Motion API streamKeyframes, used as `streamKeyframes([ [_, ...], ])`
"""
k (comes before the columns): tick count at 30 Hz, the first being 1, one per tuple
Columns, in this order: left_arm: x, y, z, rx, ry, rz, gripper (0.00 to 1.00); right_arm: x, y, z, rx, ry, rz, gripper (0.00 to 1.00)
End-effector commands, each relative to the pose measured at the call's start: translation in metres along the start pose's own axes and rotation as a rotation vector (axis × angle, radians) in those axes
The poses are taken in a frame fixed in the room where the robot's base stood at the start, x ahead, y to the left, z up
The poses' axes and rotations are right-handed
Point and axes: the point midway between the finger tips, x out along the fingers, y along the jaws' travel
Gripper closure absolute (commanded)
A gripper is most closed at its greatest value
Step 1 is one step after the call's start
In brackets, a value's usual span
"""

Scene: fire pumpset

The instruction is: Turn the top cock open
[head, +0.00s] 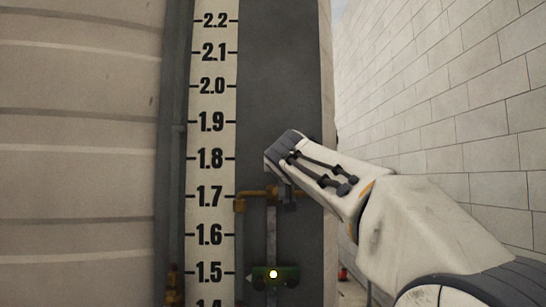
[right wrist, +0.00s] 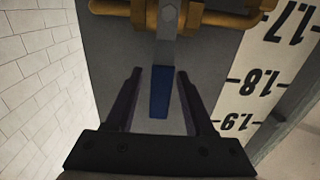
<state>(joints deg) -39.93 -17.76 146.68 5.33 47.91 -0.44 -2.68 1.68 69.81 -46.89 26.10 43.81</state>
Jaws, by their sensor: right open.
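The top cock shows in the right wrist view as a grey body (right wrist: 167,18) on a brass-yellow pipe, with a blue lever (right wrist: 160,92). My right gripper (right wrist: 160,72) is open, with one dark finger on each side of the blue lever and visible gaps between. In the head view my right arm comes in from the right, and its wrist covers the cock and most of the gripper. The yellow pipe (head: 256,194) shows near the 1.7 mark, just left of the gripper. My left gripper is not in view.
A white level scale (head: 212,120) with black numbers stands left of the cock on a dark panel (head: 275,70). A pale block wall (head: 440,90) runs along the right. A ribbed wall (head: 80,150) is at left.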

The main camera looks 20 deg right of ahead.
Motion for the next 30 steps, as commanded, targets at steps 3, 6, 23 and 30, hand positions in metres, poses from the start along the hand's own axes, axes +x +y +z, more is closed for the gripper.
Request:
streamKeyframes([
  [3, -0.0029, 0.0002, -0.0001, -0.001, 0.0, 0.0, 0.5, 0.0046, 0.0002, -0.0001, 0.0, 0.0, 0.0, 0.46],
  [6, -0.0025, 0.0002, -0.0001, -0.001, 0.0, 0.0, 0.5, 0.0049, 0.0001, 0.0004, 0.0, 0.0, 0.0, 0.46],
  [23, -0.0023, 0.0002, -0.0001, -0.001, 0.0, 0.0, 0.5, 0.0044, 0.0, 0.0004, 0.0, 0.0, 0.0, 1.0],
  [30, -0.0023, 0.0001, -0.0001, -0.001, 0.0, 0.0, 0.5, 0.0043, 0.0, 0.0004, 0.0, 0.0, 0.0, 1.0],
])
